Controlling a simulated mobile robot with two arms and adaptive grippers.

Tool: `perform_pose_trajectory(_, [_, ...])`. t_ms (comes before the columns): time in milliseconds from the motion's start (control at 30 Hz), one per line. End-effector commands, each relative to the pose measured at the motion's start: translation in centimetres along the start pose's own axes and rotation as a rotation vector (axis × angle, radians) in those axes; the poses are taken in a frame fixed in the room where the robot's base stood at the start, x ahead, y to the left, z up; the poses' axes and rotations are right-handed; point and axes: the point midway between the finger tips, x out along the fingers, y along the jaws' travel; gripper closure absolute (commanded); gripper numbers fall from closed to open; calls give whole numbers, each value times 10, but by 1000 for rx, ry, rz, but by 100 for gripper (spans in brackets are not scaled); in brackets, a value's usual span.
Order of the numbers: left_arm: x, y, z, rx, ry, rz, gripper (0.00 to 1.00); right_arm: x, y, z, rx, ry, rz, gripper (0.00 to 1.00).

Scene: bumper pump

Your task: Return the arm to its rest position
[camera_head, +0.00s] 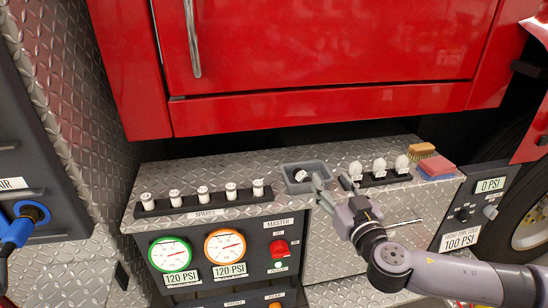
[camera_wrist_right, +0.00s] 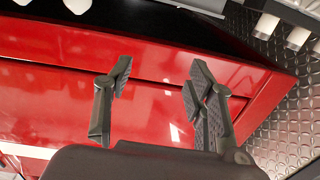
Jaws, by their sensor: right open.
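My right gripper (camera_head: 333,187) is over the diamond-plate bumper top, just in front of the small grey bin (camera_head: 288,168). Its arm comes in from the lower right. In the right wrist view my gripper (camera_wrist_right: 160,82) has its fingers spread apart with nothing between them. A small white-and-grey part (camera_head: 300,175) shows in the bin beside the fingers. My left gripper is not in view.
A spares rack (camera_head: 208,201) holds several white fittings at left. A brush (camera_head: 421,150) and red-and-blue sponges (camera_head: 437,166) lie at right. A gauge panel (camera_head: 205,278) faces front.

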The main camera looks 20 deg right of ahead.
Motion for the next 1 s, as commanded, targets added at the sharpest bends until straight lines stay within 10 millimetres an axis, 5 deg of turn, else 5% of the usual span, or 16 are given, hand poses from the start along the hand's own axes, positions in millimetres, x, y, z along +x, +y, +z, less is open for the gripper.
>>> perform_pose_trajectory(200, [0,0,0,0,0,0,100,-2,1,6,0,-15,15,50])
perform_pose_trajectory(367, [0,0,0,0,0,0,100,-19,8,47,-24,-141,106,50])
perform_pose_trajectory(533, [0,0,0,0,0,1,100,-63,7,123,-92,-433,199,50])
perform_pose_trajectory(700, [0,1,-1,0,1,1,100,-125,-16,192,-166,-766,158,50])
perform_pose_trajectory(1000, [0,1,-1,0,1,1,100,-220,-82,249,-226,-1156,-126,50])
